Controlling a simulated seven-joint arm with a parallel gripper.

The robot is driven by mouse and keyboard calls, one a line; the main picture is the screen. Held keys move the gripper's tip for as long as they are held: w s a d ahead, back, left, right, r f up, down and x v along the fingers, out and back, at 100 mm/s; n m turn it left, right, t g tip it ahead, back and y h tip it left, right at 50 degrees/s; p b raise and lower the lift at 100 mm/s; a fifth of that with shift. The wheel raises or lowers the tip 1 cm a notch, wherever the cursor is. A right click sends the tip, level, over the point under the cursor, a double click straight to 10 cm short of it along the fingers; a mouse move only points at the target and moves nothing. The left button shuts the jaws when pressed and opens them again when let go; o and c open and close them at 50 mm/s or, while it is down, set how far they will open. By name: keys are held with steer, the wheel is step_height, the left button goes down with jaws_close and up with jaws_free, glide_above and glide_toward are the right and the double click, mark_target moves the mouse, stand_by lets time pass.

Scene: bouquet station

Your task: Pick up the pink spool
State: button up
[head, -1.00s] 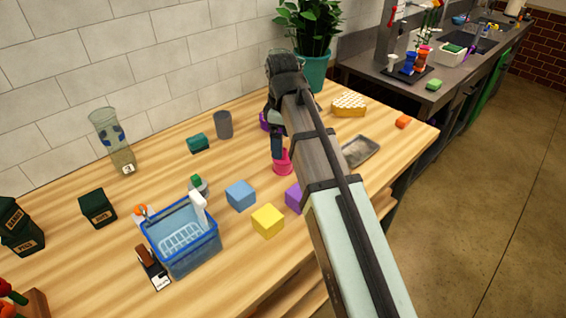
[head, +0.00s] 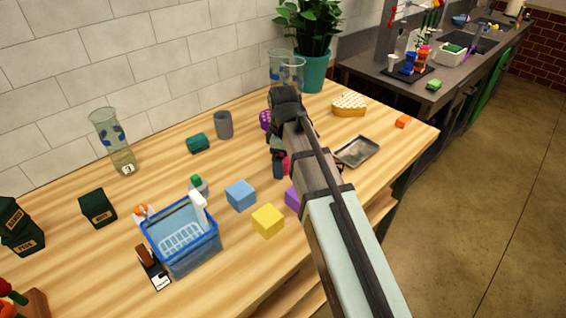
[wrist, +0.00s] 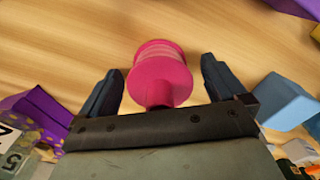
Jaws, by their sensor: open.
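The pink spool (wrist: 160,75) is on the wooden table, between the two open fingers of my gripper (wrist: 160,88) in the wrist view. There is a visible gap on each side of it, and the gripper body hides its near end. In the head view the pink spool (head: 287,165) is mostly hidden behind my gripper (head: 279,168), with only a small pink patch showing. My gripper is low over the table and holds nothing.
A blue block (head: 240,195), a yellow block (head: 267,220) and a purple block (head: 292,198) stand nearby. A grey tray (head: 357,151) is right of my arm. A purple object (head: 265,120) is behind the gripper. A blue basket (head: 182,240) is at front left.

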steer(key=shift+f, duration=0.2)
steer(key=c, duration=1)
steer(key=shift+c, duration=0.4)
steer(key=shift+r, duration=0.15)
